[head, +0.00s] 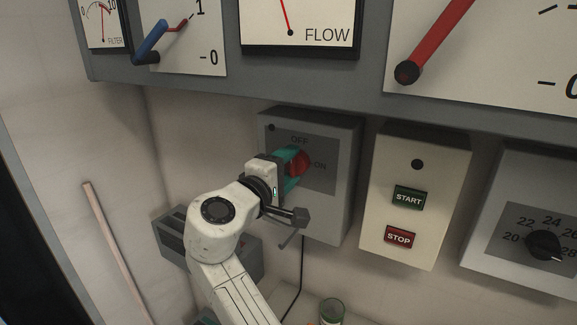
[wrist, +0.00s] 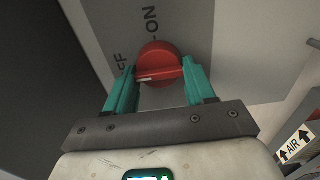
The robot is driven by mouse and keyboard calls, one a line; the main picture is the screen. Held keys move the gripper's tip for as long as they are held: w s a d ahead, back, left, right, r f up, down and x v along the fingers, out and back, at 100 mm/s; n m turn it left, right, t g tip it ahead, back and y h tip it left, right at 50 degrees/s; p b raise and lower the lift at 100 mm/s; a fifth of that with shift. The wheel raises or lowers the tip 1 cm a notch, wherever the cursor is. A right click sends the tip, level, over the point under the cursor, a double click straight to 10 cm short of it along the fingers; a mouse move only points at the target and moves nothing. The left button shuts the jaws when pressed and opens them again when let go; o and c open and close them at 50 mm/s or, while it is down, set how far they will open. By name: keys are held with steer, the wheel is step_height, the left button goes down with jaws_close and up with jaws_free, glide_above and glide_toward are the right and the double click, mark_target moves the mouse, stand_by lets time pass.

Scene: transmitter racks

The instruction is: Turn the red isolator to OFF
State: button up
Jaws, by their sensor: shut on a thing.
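The red isolator knob (head: 301,163) is on a grey box (head: 338,208) on the wall, with OFF printed above it and ON to its right. In the wrist view the round red knob (wrist: 158,55) has a raised bar across it. The white mark on the bar is at its left end, toward the partly hidden OFF lettering; ON is above the knob. My gripper (head: 293,168) reaches the knob from the left in the head view. In the wrist view its teal fingers (wrist: 160,80) are shut on the ends of the bar.
A box with green START (head: 409,198) and red STOP (head: 401,237) buttons is close to the right. A black-knobbed dial box (head: 545,245) is farther right. The meter panel (head: 300,75) overhangs above. A grey box (head: 176,242) is behind my arm, and a green-lidded jar (head: 331,311) stands below.

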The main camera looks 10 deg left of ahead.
steer(key=shift+a, duration=0.15)
steer(key=o, duration=1)
steer(key=b+v, duration=0.3)
steer(key=v, duration=0.7)
steer(key=shift+s, duration=0.35)
steer(key=shift+a, duration=0.15)
